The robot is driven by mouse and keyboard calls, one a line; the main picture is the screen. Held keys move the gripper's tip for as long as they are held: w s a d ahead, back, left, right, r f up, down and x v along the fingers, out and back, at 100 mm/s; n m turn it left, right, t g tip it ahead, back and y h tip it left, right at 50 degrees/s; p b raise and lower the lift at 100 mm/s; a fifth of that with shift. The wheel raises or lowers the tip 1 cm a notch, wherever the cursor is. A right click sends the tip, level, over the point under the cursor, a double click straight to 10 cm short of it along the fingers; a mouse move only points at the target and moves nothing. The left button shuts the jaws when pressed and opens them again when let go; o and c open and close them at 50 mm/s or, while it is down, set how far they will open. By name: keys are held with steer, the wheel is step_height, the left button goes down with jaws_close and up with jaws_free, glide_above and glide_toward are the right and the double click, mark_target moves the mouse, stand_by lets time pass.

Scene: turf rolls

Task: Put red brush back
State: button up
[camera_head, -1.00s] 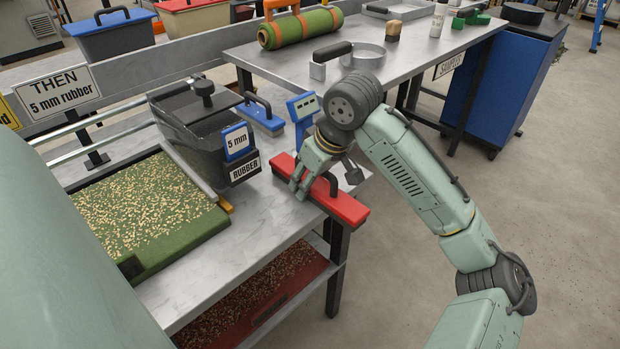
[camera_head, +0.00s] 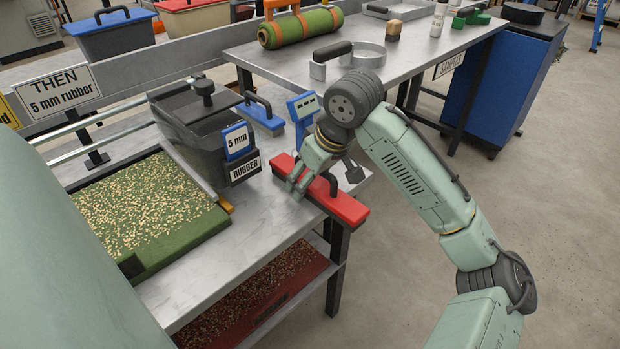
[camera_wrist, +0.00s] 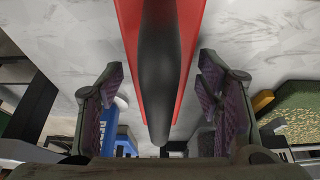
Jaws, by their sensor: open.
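The red brush (camera_head: 345,206) lies on the metal bench near its front right corner, with a dark handle along its top. In the wrist view the red brush (camera_wrist: 183,100) and its black handle (camera_wrist: 158,70) run between my two fingers. My gripper (camera_head: 298,184) is at the brush, its fingers spread. In the wrist view my gripper (camera_wrist: 160,100) is open, with a gap on each side of the handle. The gripper hides part of the brush in the head view.
A blue brush (camera_head: 262,119) lies behind, beside the black rubber hopper (camera_head: 200,125). A blue device (camera_head: 303,106) stands close behind my gripper. A turf tray (camera_head: 140,210) is at left. A second table (camera_head: 420,75) holds a turf roll (camera_head: 300,28).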

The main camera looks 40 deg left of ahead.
mark_target(327, 172)
steer(key=v, duration=1.2)
steer(key=shift+a, duration=0.1)
